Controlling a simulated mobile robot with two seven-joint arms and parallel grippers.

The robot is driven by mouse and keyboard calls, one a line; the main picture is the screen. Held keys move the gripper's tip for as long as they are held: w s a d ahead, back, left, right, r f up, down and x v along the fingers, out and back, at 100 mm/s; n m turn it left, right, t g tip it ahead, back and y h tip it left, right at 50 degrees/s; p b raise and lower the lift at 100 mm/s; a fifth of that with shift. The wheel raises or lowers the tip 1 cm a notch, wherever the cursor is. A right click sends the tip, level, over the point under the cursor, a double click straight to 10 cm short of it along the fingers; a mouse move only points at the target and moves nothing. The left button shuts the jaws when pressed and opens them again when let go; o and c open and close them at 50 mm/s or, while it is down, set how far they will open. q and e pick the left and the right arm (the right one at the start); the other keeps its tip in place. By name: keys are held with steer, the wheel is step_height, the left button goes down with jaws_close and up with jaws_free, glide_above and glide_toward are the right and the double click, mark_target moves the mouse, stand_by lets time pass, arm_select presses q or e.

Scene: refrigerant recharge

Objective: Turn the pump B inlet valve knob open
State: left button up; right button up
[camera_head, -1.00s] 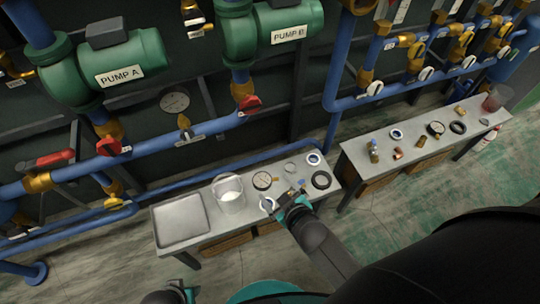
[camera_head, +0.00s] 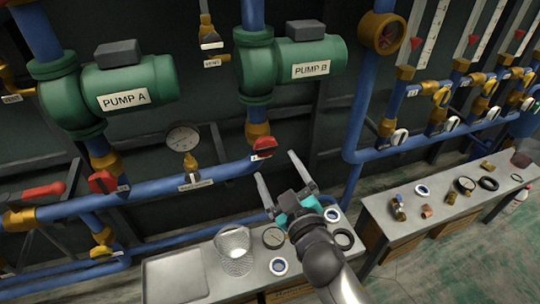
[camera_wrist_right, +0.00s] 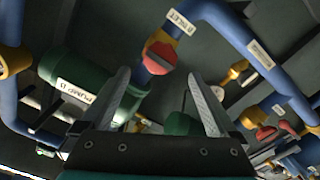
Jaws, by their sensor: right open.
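The pump B inlet valve knob (camera_head: 264,146) is red and sits on a brass valve below the green pump B (camera_head: 308,60). My right gripper (camera_head: 276,165) is raised in front of the pipes. Its two fingers are spread, empty and just short of the knob, one on each side; it also shows in the wrist view (camera_wrist_right: 158,75). I see no contact. My left gripper is out of view.
Pump A (camera_head: 125,88) has its own red knob (camera_head: 103,182) to the left. A gauge (camera_head: 183,139) stands on the blue pipe.

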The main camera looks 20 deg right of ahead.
mark_target(267, 149)
steer(key=w, duration=0.6)
steer(key=shift+w+a+b, duration=0.1)
steer(key=shift+w+b, duration=0.1)
steer(key=shift+b, duration=0.2)
steer(key=shift+f, duration=0.1)
steer(key=shift+c, duration=0.6)
steer(key=shift+s, duration=0.1)
steer(key=shift+c, duration=0.8)
steer(key=c, duration=1.2)
steer(key=shift+o, duration=0.2)
steer(key=n+p, duration=0.1)
steer(key=n, duration=0.1)
steer(key=shift+n, duration=0.4)
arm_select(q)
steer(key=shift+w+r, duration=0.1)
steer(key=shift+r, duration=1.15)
arm_select(e)
steer(key=shift+n, duration=0.9)
